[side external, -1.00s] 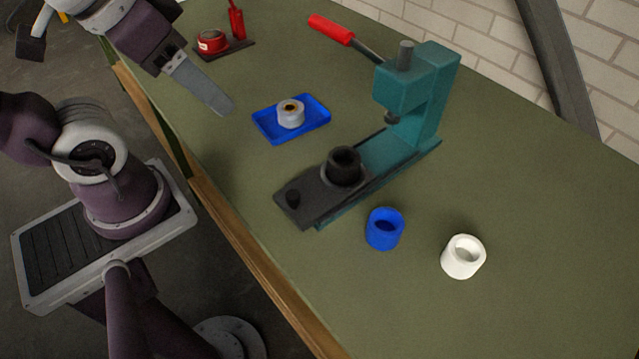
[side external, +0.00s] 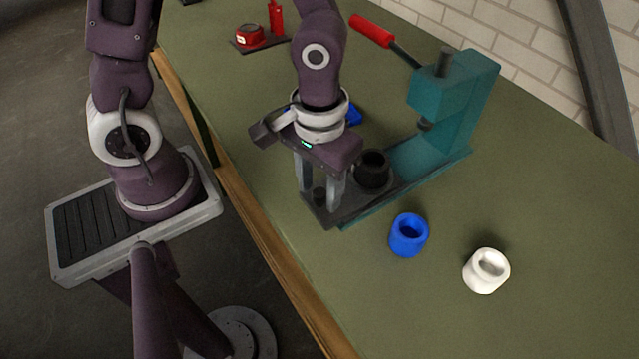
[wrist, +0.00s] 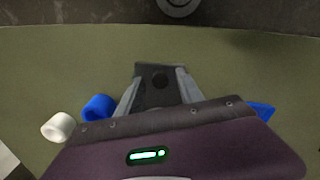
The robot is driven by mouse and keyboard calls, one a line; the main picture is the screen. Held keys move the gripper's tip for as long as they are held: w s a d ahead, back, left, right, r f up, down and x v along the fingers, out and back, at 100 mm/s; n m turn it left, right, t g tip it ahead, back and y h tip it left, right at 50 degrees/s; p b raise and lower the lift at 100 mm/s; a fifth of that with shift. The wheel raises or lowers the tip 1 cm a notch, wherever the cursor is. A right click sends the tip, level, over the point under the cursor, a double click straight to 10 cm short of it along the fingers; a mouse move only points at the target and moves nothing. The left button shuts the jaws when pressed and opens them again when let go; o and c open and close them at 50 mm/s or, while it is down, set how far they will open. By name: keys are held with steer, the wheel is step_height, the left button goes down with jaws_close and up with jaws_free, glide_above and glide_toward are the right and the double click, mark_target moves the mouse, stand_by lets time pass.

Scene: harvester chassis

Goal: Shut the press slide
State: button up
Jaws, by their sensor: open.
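The teal press (side external: 455,110) stands on the green bench with its red-handled lever raised. Its dark slide (side external: 352,213) is pulled out toward the bench's front edge and carries a black cup (side external: 373,168). The slide's small knob (side external: 319,195) is at its outer end. My gripper (side external: 319,203) points down over that end, open, with one finger on each side of the knob. Whether a finger touches the knob cannot be told. In the wrist view the slide's end and knob (wrist: 159,81) show between the two fingers.
A blue ring (side external: 409,236) and a white ring (side external: 487,270) stand right of the slide. A blue tray (side external: 353,115) is mostly hidden behind my arm. A red item on a dark base (side external: 255,38) lies at the back left.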

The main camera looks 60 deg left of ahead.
jaws_close()
stand_by(1.4)
